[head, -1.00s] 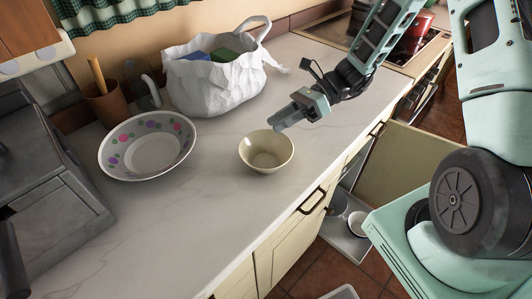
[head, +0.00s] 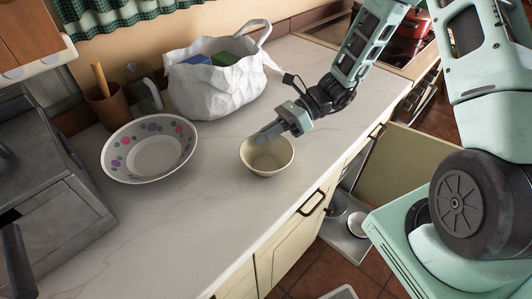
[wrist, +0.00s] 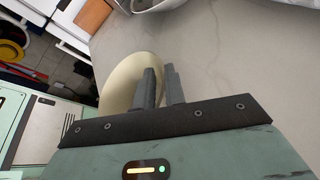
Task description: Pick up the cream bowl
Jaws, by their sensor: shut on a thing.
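The cream bowl (head: 268,166) stands upright on the pale counter in the head view. My gripper (head: 260,136) reaches down to its far rim from the upper right. In the wrist view the bowl (wrist: 120,86) shows partly behind the left finger. The two grey fingers of my gripper (wrist: 160,82) are close together, shut on the bowl's rim. The exact contact at the rim is partly hidden by the fingers. The bowl looks level and appears to rest on the counter.
A white plate-like dish with coloured spots (head: 150,152) lies left of the bowl. A white bag (head: 205,92) with boxes stands behind. A brown pot (head: 106,106) and a glass jug are at the back left. Below, a cabinet door (head: 402,168) stands open.

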